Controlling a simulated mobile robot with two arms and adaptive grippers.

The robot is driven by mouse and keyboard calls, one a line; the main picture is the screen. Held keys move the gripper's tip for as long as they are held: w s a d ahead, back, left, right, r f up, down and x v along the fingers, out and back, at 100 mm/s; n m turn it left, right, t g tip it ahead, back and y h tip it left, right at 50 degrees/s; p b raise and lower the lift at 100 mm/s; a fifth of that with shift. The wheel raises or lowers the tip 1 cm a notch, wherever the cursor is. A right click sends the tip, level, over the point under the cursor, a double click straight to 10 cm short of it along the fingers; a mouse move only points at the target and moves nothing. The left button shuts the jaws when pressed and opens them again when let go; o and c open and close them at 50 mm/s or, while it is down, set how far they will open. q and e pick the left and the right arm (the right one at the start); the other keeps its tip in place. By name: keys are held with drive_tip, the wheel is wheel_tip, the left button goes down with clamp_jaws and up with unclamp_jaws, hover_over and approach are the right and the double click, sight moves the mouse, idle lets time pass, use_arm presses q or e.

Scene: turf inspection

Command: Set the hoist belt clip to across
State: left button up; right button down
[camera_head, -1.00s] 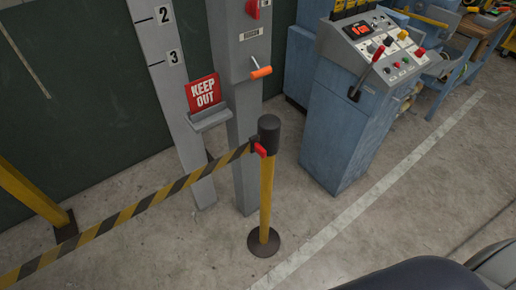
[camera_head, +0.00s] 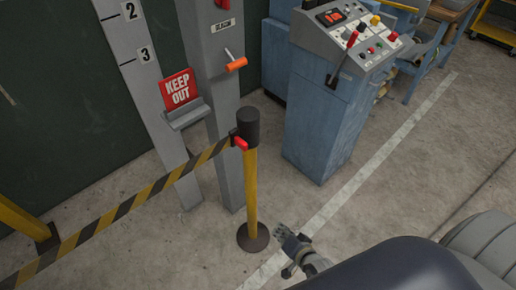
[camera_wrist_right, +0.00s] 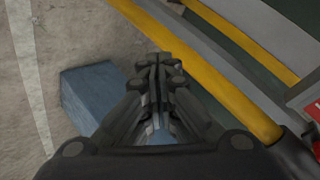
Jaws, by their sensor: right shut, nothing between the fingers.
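The belt clip is a small red lever (camera_head: 241,144) on the black head (camera_head: 248,128) of a yellow post (camera_head: 251,195). A black and yellow striped belt (camera_head: 130,205) runs from that head to the lower left. My right gripper (camera_head: 281,231) is low, right of the post base and apart from the post. In the right wrist view its fingers (camera_wrist_right: 160,65) are together and empty. There the yellow post (camera_wrist_right: 205,72) crosses behind them, and a bit of red, probably the clip (camera_wrist_right: 239,142), shows at lower right. My left gripper is out of view.
A grey column (camera_head: 213,95) with an orange-handled crank (camera_head: 236,64) and a red KEEP OUT sign (camera_head: 176,90) stand behind the post. A blue control console (camera_head: 322,120) stands to the right. Concrete floor (camera_head: 390,180) is open between the console and my body.

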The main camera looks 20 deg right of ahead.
sight(239, 142)
drive_tip(key=w+r+m+t, duration=0.2)
drive_tip(key=r+m, duration=0.1)
drive_tip(key=r, duration=0.6)
drive_tip(key=w+d+r+m+t, duration=0.1)
drive_tip(key=w+r+m+t, duration=0.1)
drive_tip(key=r, duration=0.6)
drive_tip(key=w+d+r+m+t, duration=0.1)
drive_tip(key=w+r+m+t, duration=0.2)
drive_tip(key=r, duration=0.6)
drive_tip(key=shift+w+d+r+m+h+b, duration=0.25)
drive_tip(key=shift+w+r+m+h+b, duration=0.05)
drive_tip(key=shift+w+b, duration=0.2)
drive_tip(key=shift+w, duration=0.15)
drive_tip(key=w+a+p, duration=0.1)
drive_tip(key=w, duration=0.1)
drive_tip(key=w+a+p, duration=0.1)
drive_tip(key=w, duration=0.2)
drive_tip(key=w+a+p, duration=0.1)
drive_tip(key=w+p, duration=0.1)
drive_tip(key=w, duration=0.1)
drive_tip(key=shift+w+a, duration=0.25)
drive_tip(key=shift+a, duration=0.05)
drive_tip(key=shift+s+a, duration=0.1)
drive_tip(key=shift+a, duration=0.1)
drive_tip(key=shift+f, duration=0.1)
